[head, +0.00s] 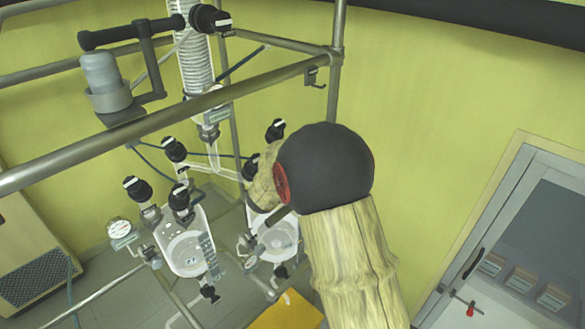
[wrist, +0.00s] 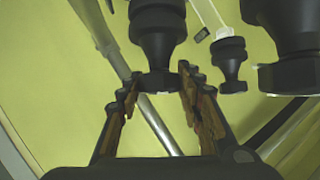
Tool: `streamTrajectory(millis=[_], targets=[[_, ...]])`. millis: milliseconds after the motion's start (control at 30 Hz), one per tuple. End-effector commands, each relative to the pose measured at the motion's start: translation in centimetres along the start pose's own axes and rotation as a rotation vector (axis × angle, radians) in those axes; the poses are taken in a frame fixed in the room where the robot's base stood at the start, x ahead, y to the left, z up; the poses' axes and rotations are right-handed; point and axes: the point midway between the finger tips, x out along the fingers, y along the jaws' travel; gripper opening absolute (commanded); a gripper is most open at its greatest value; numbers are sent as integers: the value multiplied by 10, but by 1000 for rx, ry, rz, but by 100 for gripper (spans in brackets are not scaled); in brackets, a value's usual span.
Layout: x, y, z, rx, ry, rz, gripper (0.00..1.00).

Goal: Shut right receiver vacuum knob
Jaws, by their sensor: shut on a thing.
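The right glass receiver (head: 284,238) stands below the frame, partly hidden by my arm. A black knob (head: 250,167) shows just above it, at the left edge of my arm's end. In the wrist view a black stepped knob (wrist: 158,82) sits between the fingertips of my gripper (wrist: 158,86), which is shut on it from both sides. It looks like the right receiver's vacuum knob, but my arm hides the grasp in the head view. A small white mark shows on the knob's end. Its turn angle cannot be told.
Another black knob (head: 275,130) stands close behind my arm. In the wrist view a smaller knob (wrist: 229,65) and a large knob (wrist: 285,45) are close on the right. The left receiver (head: 185,250) and metal rails (head: 160,118) are to the left. A door (head: 520,230) is at right.

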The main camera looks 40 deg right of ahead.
Motion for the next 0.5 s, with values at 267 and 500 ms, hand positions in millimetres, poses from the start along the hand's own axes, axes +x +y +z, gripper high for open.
streamTrajectory(millis=[267, 500], targets=[[0, -1, -1, 1, 2, -1, 51], [0, 0, -1, 0, 1, -1, 56]])
